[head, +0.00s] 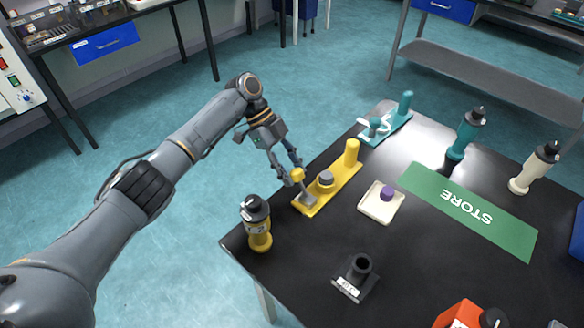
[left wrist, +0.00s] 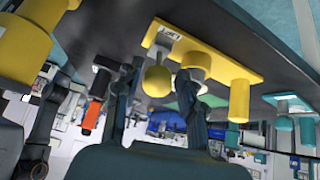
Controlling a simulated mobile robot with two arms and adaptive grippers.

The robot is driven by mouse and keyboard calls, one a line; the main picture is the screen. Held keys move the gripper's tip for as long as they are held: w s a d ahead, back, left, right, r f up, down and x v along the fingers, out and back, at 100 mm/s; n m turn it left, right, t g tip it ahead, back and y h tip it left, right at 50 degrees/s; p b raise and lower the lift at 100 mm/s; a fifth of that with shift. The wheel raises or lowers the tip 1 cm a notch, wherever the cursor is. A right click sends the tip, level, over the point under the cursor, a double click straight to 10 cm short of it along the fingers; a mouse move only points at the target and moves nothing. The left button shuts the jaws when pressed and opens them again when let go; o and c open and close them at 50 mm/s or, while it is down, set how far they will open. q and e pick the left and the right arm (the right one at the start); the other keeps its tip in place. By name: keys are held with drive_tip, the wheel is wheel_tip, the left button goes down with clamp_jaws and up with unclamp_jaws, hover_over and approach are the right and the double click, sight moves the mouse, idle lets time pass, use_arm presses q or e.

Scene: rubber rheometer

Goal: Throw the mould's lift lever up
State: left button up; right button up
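The yellow mould stand (head: 318,200) lies near the left edge of the black table, with a grey-topped round block (head: 326,178) and a yellow post (head: 351,152). At its near-left end is the lift lever's yellow ball knob (head: 298,174). In the left wrist view the stand (left wrist: 215,62) appears upside down, with a white label by the knob (left wrist: 157,81). My left gripper (head: 287,175) is at the knob; in the left wrist view its fingers (left wrist: 156,108) are apart on either side of it. Contact cannot be told. My right gripper is not in view.
A yellow-and-black bottle-like tool (head: 257,225) stands close left of the stand. A teal stand (head: 390,127) is behind it. A white tray (head: 380,212) with a purple piece is to the right, near a green STORE mat (head: 430,190). A black holder (head: 357,276) stands in front.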

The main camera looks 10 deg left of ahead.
use_arm(q)
drive_tip(key=shift+o, duration=0.5)
drive_tip(key=shift+w, duration=0.1)
drive_tip(key=shift+r, duration=0.1)
drive_tip(key=v, duration=1.1)
drive_tip(key=shift+a+r, duration=0.25)
drive_tip(key=shift+r, duration=0.05)
drive_tip(key=shift+w, duration=0.1)
